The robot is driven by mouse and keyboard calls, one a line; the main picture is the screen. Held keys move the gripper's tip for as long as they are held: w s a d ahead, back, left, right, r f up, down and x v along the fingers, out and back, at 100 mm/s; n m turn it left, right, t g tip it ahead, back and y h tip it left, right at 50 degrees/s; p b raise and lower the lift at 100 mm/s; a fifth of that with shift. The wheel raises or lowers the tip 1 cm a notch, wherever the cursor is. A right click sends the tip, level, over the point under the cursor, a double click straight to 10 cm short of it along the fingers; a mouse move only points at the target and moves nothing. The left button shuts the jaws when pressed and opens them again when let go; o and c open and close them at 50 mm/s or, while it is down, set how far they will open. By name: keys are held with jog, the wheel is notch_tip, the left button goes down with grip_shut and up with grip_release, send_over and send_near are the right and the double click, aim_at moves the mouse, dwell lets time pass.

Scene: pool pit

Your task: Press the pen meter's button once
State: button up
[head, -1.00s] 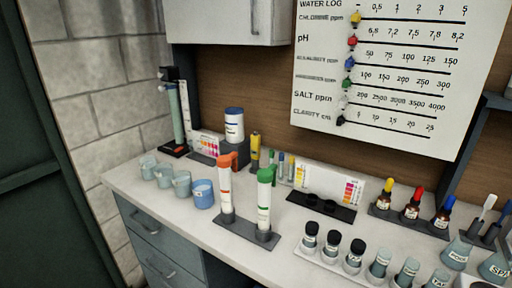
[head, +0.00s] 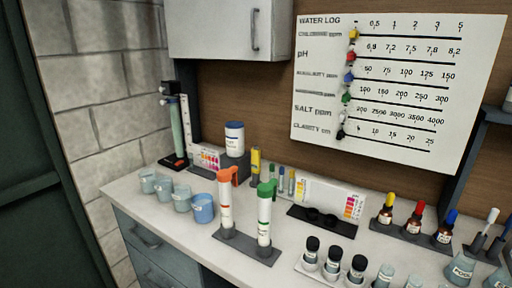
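A yellow upright object (head: 255,161), which looks like the pen meter, stands at the back of the counter beside the blue-lidded white tub. Its button is too small to make out. My gripper is not in this view.
An orange-capped tube (head: 226,202) and a green-capped tube (head: 264,215) stand in front in a dark rack (head: 232,241). The white tub (head: 234,138) is on a dark block. Cups, including a blue one (head: 202,208), sit left. Dropper bottles (head: 414,218) and vials (head: 332,262) stand right.

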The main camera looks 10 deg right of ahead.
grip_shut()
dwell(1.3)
